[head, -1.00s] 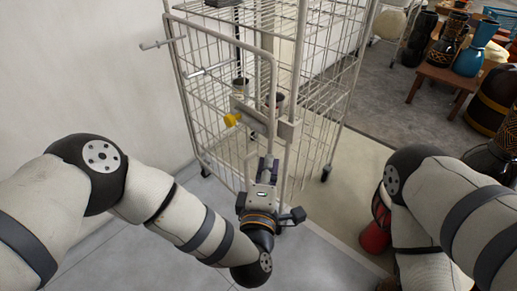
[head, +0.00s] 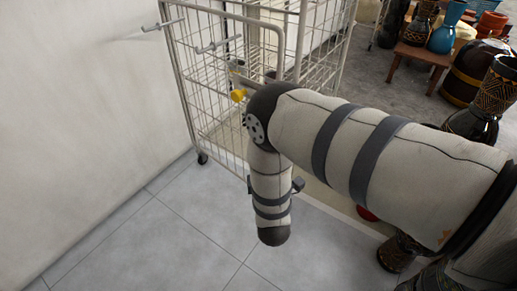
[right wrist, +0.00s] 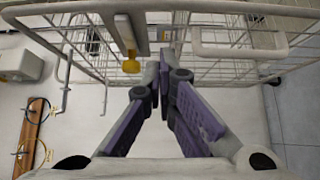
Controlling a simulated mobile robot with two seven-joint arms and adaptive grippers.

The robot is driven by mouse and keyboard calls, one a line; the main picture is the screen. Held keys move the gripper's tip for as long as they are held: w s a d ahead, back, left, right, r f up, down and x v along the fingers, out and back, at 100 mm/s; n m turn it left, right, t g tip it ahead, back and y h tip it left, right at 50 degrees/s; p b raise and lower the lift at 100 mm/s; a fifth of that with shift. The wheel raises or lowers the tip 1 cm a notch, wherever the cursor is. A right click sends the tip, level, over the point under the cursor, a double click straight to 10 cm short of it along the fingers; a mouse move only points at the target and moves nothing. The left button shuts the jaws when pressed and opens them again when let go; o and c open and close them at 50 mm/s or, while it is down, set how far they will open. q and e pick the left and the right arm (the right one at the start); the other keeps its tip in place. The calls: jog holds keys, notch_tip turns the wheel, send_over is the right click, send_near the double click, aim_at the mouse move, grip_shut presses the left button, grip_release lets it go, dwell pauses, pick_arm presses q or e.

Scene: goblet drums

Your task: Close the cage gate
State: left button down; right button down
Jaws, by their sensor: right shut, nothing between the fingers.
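The white wire cage (head: 300,40) stands at the top of the head view. Its gate (head: 282,50), a tube frame with rounded corners, faces me. Its free edge appears close to the cage's front post; I cannot tell if it is flush. A yellow knob (head: 238,96) sits on the latch, left of my right arm, and also shows in the right wrist view (right wrist: 131,64). My right gripper (right wrist: 163,65) is shut and empty, its purple-padded fingers pointing at the cage bars; contact is unclear. In the head view, my right forearm hides its fingertips. My left gripper is out of view.
A plain wall (head: 80,90) runs along the left. Tiled floor (head: 150,240) in front of the cage is clear. Goblet drums (head: 482,105) stand at the right, near a wooden table (head: 425,55) bearing several vessels.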

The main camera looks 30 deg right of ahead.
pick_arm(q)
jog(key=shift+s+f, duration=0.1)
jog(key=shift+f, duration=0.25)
pick_arm(e)
jog(key=w+d, duration=0.7)
jog(key=shift+f, duration=0.1)
